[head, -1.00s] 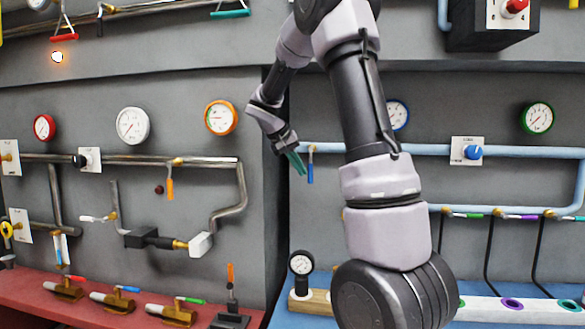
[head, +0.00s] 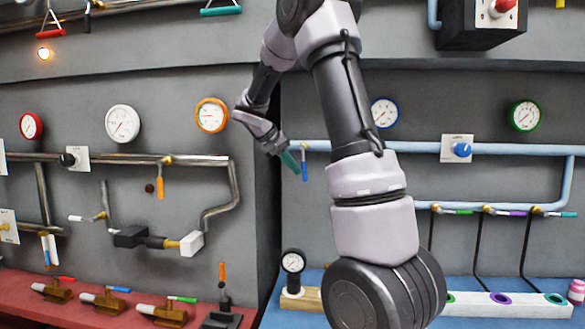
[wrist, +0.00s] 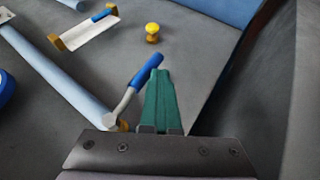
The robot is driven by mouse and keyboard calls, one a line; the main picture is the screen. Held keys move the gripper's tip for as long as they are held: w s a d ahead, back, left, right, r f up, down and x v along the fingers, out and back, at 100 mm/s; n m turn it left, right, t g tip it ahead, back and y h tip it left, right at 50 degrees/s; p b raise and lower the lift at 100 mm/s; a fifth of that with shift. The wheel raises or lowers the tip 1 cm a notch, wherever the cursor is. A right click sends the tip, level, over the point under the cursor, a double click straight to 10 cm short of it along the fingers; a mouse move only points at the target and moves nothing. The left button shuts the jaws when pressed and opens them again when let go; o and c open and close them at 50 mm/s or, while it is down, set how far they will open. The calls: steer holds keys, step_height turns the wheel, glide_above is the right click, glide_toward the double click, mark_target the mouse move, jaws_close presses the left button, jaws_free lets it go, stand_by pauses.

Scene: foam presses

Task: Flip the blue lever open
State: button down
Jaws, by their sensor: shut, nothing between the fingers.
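The blue lever (head: 304,172) hangs down from the left end of the light blue pipe on the right wall panel. In the wrist view its blue handle (wrist: 146,73) slants up and right on a metal stem from a brass pivot. My gripper (head: 291,160) is shut and empty, just left of the lever in the head view. In the wrist view the green fingers (wrist: 160,90) lie together right beside the handle, on its right. I cannot tell whether they touch it.
The light blue pipe (head: 400,149) runs right to a blue knob (head: 461,149). In the wrist view, a blue-handled fitting (wrist: 92,32) and a yellow knob (wrist: 152,31) lie beyond the lever. An orange lever (head: 160,187) hangs on the left panel.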

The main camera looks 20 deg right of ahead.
steer(key=d+h, duration=0.1)
steer(key=s+n+g+h, duration=0.1)
steer(key=h, duration=0.1)
steer(key=shift+s+d+f+g, duration=0.1)
steer(key=shift+d+f+g, duration=0.2)
steer(key=shift+d, duration=0.05)
steer(key=s+d+r+n+g+h, duration=0.1)
steer(key=s+d+r+n+h, duration=0.2)
steer(key=h, duration=0.8)
steer(key=shift+s+d+r+n+h, duration=0.2)
steer(key=shift+d+r+n+h, duration=0.2)
steer(key=shift+d+n, duration=0.95)
steer(key=shift+a+n, duration=0.25)
steer(key=a+f, duration=0.8)
steer(key=a, duration=0.1)
steer(key=shift+a, duration=0.35)
